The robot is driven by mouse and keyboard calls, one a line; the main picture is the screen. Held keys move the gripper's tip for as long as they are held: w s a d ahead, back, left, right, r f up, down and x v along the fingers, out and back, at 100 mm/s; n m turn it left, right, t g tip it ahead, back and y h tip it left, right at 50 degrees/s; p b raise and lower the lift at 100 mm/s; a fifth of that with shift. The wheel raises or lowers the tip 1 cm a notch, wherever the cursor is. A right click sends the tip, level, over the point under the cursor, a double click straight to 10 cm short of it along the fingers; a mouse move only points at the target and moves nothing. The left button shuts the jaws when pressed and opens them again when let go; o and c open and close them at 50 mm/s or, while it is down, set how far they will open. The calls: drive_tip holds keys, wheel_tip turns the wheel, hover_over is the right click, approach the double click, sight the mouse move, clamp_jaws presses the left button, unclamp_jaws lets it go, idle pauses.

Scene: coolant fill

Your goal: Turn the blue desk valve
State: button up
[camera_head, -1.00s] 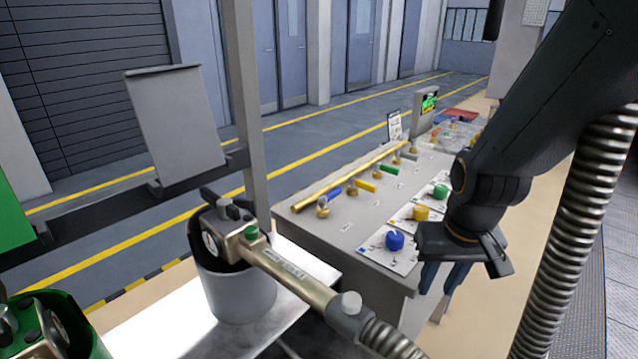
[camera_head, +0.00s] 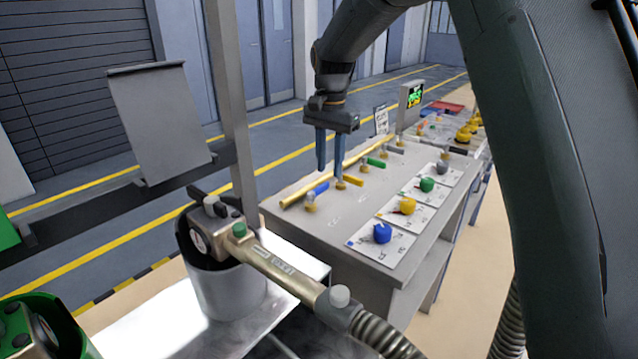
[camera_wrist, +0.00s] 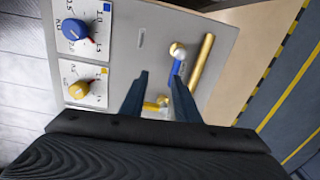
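The blue desk valve (camera_head: 319,188) has a blue lever on a brass body and stands on the grey desk at its near left, beside a long brass pipe. In the wrist view the blue lever (camera_wrist: 178,66) shows near the tip of the right finger, which partly overlaps it. My gripper (camera_head: 331,172) points down over the row of valves, with its two dark fingers apart and nothing between them. It appears above and a little behind the blue valve, near the yellow valve (camera_head: 352,182). In the wrist view my gripper (camera_wrist: 160,76) is open.
A green-handled valve (camera_head: 374,162) stands farther along the row. Blue (camera_head: 382,233), yellow (camera_head: 408,205) and green (camera_head: 427,184) knobs sit on dial plates to the right. A hose nozzle (camera_head: 285,270) lies in front.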

sight(319, 188)
drive_tip(key=w+a, duration=0.1)
drive_tip(key=a, duration=0.1)
drive_tip(key=shift+w+a+r+m, duration=0.3)
drive_tip(key=shift+w+r, duration=0.05)
drive_tip(key=shift+w+a+f, duration=0.1)
drive_tip(key=shift+a, duration=0.05)
wheel_tip(319, 188, down, 8)
drive_tip(key=shift+r+p, duration=0.25)
drive_tip(key=shift+p, duration=0.9)
clamp_jaws()
